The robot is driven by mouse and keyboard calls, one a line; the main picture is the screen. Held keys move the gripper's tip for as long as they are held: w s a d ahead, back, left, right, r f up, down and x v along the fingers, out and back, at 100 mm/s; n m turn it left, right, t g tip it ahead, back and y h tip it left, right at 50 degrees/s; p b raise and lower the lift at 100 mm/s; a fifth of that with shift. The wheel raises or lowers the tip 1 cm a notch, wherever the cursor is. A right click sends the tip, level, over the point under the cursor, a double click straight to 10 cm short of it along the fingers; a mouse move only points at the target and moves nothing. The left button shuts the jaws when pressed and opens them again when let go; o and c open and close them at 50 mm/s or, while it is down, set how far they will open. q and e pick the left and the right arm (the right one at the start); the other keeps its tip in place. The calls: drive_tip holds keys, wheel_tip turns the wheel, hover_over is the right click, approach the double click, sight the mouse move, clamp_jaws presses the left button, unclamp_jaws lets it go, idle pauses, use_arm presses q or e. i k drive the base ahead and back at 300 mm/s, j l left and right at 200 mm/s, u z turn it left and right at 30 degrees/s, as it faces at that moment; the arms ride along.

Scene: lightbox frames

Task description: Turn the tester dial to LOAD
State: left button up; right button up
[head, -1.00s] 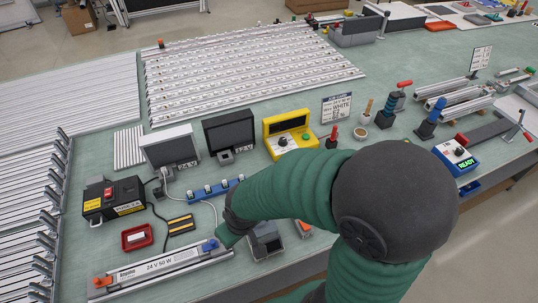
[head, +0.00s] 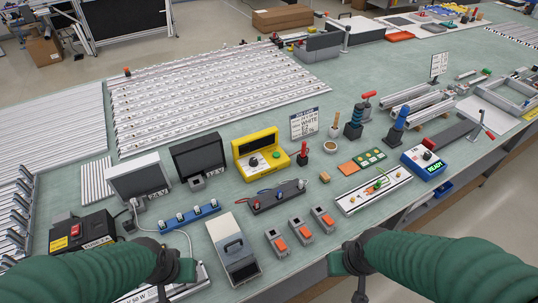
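A yellow tester-like unit (head: 262,152) stands mid-bench, with a dark display, a black dial (head: 253,162) and a green button. The dial's pointer and lettering are too small to read. A blue box (head: 427,160) at the right has a dark knob with red beside it and a green READY display. I cannot tell for certain which one is the tester. My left gripper (head: 178,270) is at the bottom left, over the near bench edge, apart from both units. My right gripper (head: 347,268) is at the bottom centre, also apart from them. Their finger openings do not show clearly.
A circuit strip (head: 374,189) lies left of the blue box. A job card (head: 304,124) and upright tools stand behind.

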sight(253, 163)
drive_tip(key=i+l+u, duration=0.1)
drive_tip(key=u, duration=0.35)
drive_tip(key=l+u, duration=0.2)
drive_tip(key=u, duration=0.2)
drive_tip(key=l+u, duration=0.2)
drive_tip(key=u, duration=0.25)
drive_tip(key=i, duration=0.05)
